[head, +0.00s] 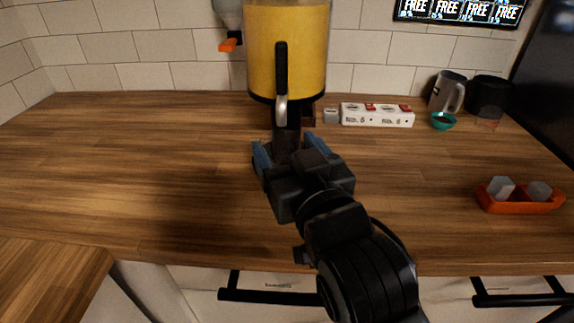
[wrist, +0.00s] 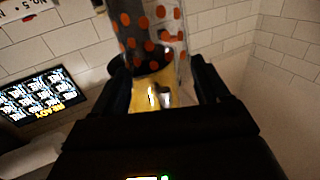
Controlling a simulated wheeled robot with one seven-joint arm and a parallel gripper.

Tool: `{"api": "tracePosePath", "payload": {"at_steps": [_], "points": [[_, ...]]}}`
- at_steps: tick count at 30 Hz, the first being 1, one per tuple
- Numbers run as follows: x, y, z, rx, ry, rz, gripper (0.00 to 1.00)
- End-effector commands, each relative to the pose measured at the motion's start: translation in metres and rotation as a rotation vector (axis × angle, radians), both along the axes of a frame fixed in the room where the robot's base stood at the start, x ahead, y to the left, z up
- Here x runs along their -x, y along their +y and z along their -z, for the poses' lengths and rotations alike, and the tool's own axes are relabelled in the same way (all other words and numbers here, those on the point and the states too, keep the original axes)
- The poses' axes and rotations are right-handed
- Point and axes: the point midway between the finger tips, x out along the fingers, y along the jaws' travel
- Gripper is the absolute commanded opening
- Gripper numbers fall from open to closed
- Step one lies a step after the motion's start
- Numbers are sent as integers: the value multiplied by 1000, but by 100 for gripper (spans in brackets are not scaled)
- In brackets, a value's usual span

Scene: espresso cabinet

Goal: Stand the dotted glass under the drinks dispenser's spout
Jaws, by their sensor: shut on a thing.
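The drinks dispenser (head: 300,50) has a yellow-filled tank with a black tap handle and a silver spout (head: 281,111) at its front. My gripper (head: 287,150) is just in front of the dispenser's base, below the spout in the picture. In the wrist view my gripper (wrist: 163,82) is shut on the dotted glass (wrist: 150,38), which is clear with orange dots. The yellow dispenser shows behind the glass there. In the head view the glass cannot be made out at the gripper. Whether it touches the counter or is exactly under the spout cannot be told.
A white box (head: 376,115), a teal bowl (head: 443,121), a metal pitcher (head: 447,91) and a black container (head: 487,95) stand at the back right. An orange tray (head: 520,203) with pale cubes is at the right. The wooden counter (head: 130,160) is clear on the left.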

Motion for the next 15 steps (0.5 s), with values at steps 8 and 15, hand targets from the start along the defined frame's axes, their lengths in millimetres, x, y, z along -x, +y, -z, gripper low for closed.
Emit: {"api": "tracePosePath", "payload": {"at_steps": [8,15], "points": [[-2,2,27,2,2,-2,17],[-2,1,34,-1,-2,0,17]]}}
